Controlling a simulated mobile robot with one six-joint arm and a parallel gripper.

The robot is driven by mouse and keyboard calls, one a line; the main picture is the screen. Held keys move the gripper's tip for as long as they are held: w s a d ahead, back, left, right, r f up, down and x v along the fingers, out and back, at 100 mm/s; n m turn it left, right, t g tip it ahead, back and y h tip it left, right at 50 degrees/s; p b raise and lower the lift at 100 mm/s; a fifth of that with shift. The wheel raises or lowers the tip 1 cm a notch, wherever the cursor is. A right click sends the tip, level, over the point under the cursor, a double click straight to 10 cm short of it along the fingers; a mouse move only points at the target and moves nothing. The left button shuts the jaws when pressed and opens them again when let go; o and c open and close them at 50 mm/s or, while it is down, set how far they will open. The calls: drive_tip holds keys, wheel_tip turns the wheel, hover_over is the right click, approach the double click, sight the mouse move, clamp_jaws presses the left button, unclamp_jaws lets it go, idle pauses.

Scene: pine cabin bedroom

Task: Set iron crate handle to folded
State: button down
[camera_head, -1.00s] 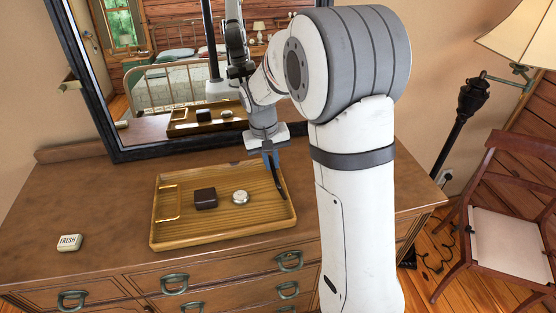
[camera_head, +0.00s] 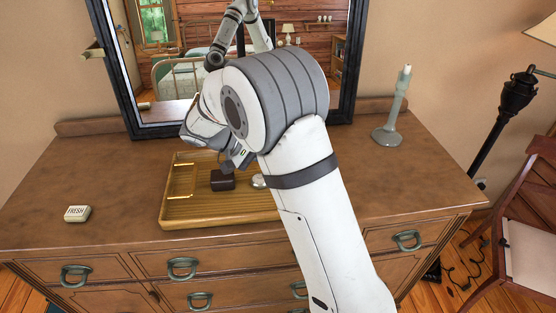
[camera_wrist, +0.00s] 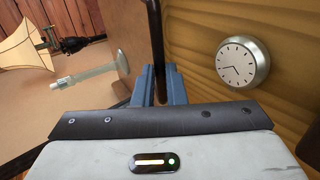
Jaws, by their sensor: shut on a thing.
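The crate is a shallow yellow-brown wooden tray (camera_head: 220,213) on the dresser; its ribbed floor (camera_wrist: 285,105) fills the right of the wrist view. A thin dark rod (camera_wrist: 155,40), which looks like its handle, runs up the wrist view. My gripper (camera_wrist: 158,85) has its blue fingers closed around this rod. In the head view my arm covers the tray's right part, the fingers and the rod, so the handle's angle cannot be told there.
In the tray are a dark box (camera_head: 222,181) and a small round clock (camera_wrist: 243,62). A FRESH tin (camera_head: 77,213) lies left of it. A pale candlestick (camera_head: 393,115) stands at the right. A mirror (camera_head: 135,100) rises behind.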

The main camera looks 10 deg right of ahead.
drive_tip(key=shift+a+f+h+b, duration=0.2)
drive_tip(key=shift+f+h+b, duration=0.3)
drive_tip(key=shift+h, duration=0.2)
drive_tip(key=c, duration=1.5)
unclamp_jaws()
drive_tip(key=shift+b+v, duration=0.3)
drive_tip(key=shift+v, duration=3.55)
drive_tip(key=shift+f, duration=0.1)
